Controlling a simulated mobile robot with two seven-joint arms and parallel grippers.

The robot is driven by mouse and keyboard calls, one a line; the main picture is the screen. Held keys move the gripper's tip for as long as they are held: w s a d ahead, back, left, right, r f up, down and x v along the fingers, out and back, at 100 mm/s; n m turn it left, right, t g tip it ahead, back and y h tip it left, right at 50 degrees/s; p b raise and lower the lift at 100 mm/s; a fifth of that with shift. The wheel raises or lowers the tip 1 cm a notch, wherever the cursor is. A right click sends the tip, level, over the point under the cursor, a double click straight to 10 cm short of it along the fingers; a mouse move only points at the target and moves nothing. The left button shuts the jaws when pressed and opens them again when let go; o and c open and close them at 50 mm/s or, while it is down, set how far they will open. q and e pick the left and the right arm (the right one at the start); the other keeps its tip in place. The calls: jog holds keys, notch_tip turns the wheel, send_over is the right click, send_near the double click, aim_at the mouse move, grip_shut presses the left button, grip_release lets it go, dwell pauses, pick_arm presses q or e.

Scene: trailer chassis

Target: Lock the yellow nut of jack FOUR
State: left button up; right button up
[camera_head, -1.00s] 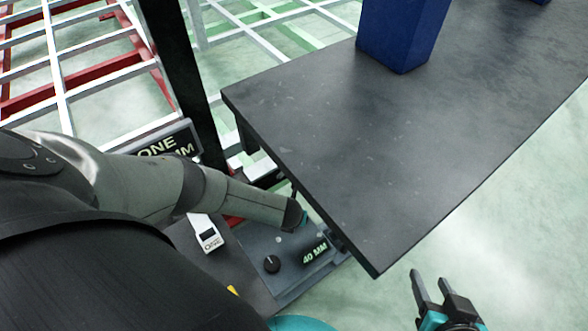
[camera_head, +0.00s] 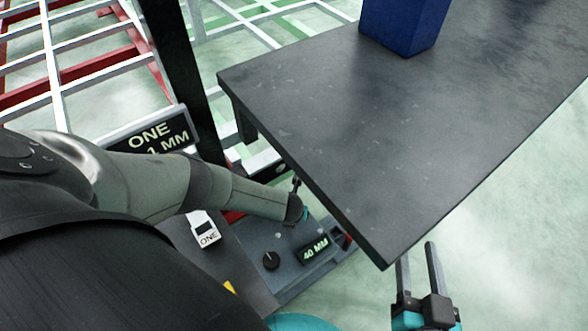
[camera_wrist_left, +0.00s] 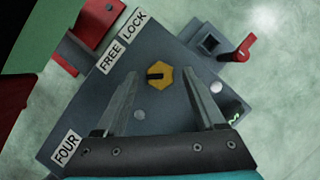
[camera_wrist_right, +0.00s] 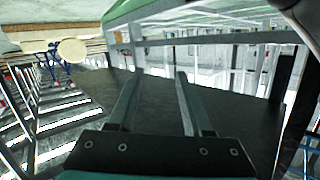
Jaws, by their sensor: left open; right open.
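In the left wrist view the yellow nut (camera_wrist_left: 158,76) sits on a grey jack plate (camera_wrist_left: 155,119). The plate bears the label FOUR (camera_wrist_left: 66,147) and the labels FREE (camera_wrist_left: 111,56) and LOCK (camera_wrist_left: 134,24). A dark slot or bar crosses the nut's middle. My left gripper (camera_wrist_left: 160,80) is open, with its fingers on either side of the nut; I cannot tell whether they touch it. In the head view my left arm hides the nut and the left fingers. My right gripper (camera_head: 416,255) is open and empty beside the table's front corner.
A dark table (camera_head: 380,140) with a blue bin (camera_head: 403,25) fills the right side, close to my left wrist. A sign reading ONE (camera_head: 150,137), a 40 MM display (camera_head: 314,249) and a black knob (camera_head: 271,261) stand near my left arm. A red lever (camera_wrist_left: 240,48) stands beside the plate.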

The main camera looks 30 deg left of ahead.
pick_arm(q)
jog(key=shift+w+f, duration=0.15)
jog(key=shift+f, duration=0.15)
pick_arm(e)
jog(key=shift+s+a+r+t, duration=0.25)
jog(key=shift+s+r+t, duration=0.1)
jog(key=shift+t, duration=0.15)
pick_arm(q)
grip_shut()
pick_arm(e)
jog(key=shift+w, duration=0.1)
